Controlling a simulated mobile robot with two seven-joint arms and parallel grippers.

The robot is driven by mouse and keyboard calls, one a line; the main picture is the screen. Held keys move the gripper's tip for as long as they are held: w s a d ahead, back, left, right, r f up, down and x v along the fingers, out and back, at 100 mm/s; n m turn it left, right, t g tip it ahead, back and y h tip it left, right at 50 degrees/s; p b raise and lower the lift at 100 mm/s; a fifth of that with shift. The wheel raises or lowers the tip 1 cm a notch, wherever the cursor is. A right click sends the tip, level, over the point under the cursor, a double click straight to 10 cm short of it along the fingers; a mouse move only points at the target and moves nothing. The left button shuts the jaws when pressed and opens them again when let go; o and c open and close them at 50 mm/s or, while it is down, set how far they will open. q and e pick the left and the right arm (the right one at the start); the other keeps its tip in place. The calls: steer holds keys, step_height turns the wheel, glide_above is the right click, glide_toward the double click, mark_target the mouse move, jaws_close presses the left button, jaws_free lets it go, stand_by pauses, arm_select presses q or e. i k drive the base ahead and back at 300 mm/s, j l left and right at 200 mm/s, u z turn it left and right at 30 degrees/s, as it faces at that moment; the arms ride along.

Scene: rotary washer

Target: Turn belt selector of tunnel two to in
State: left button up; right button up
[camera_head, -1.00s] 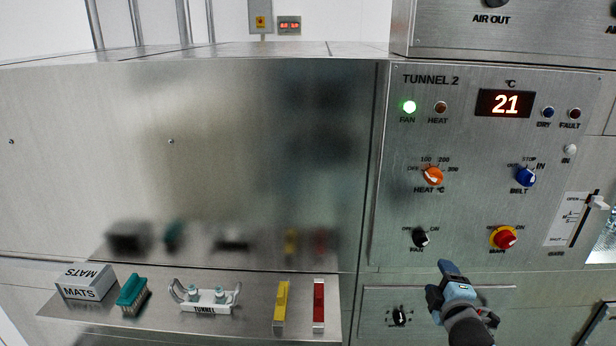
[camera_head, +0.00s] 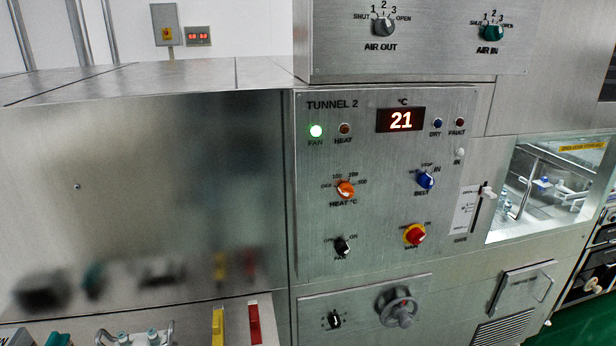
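The tunnel 2 panel (camera_head: 375,225) is a steel face with a red display (camera_head: 400,120) reading 21. The belt selector (camera_head: 425,180) is a blue knob at the panel's right, above the BELT label. STOP is marked above it and IN at its upper right; the left mark is too small to read. A pale pointer shows on the knob, but its exact setting is hard to tell. Nothing touches the knob. Neither of my grippers is in view.
Near the selector are the orange heat knob (camera_head: 346,190), black fan knob (camera_head: 342,246), red-and-yellow main switch (camera_head: 414,235) and gate lever (camera_head: 487,192). A handwheel (camera_head: 397,307) sticks out below. A shelf (camera_head: 185,335) with tools is at lower left. The space before the panel is clear.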

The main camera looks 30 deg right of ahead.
mark_target(426, 182)
steer(key=z, duration=1.5)
